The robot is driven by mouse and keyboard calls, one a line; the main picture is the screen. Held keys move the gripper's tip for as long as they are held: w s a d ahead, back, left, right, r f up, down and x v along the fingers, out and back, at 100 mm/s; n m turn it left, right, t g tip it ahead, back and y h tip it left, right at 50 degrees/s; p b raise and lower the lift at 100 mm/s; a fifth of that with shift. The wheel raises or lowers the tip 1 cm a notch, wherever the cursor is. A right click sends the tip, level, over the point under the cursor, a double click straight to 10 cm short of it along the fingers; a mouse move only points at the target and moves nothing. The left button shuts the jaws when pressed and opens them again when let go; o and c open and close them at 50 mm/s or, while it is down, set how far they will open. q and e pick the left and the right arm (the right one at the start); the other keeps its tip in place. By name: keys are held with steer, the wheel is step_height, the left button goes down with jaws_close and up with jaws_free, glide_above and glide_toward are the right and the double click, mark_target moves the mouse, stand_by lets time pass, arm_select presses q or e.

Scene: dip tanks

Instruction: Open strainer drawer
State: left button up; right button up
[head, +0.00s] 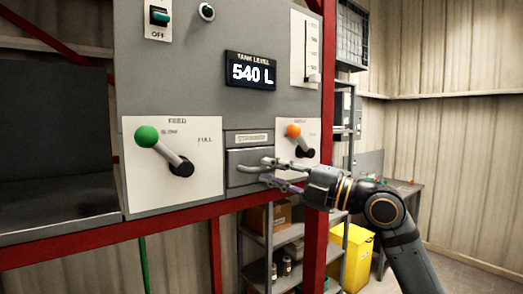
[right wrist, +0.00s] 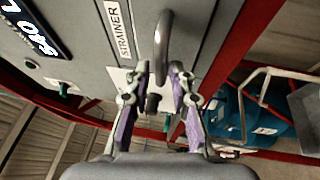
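The strainer drawer (head: 238,176) is a grey front set in the panel between two white lever plates, and it looks flush with the panel. Its STRAINER label also shows in the right wrist view (right wrist: 119,30). The drawer's metal bar handle (right wrist: 164,35) runs toward the gap between my right fingertips. My right gripper (head: 268,172) reaches in from the right at the drawer front. In the right wrist view its two fingers (right wrist: 159,78) are apart, one on each side of the handle's line, with space showing. My left gripper is not in view.
The feed lever with a green knob (head: 147,136) is left of the drawer. An orange-knobbed lever (head: 294,131) is close on the right, just above my gripper. A red frame post (head: 321,120) stands beside my right wrist. A shelf (head: 288,237) and yellow bin (head: 352,255) are below.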

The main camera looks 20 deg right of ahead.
mark_target(239, 162)
steer(key=shift+w+a+r+p, duration=0.2)
steer(key=shift+w+a+p, duration=0.1)
steer(key=shift+w, duration=0.15)
steer(key=shift+w+a+r+p, duration=0.15)
steer(key=shift+w+a+p, duration=0.15)
steer(key=shift+w, duration=0.1)
steer(key=shift+w+a+f, duration=0.15)
steer(key=shift+w+a, duration=0.1)
steer(key=shift+a, duration=0.05)
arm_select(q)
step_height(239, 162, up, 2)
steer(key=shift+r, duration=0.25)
arm_select(e)
jaws_close()
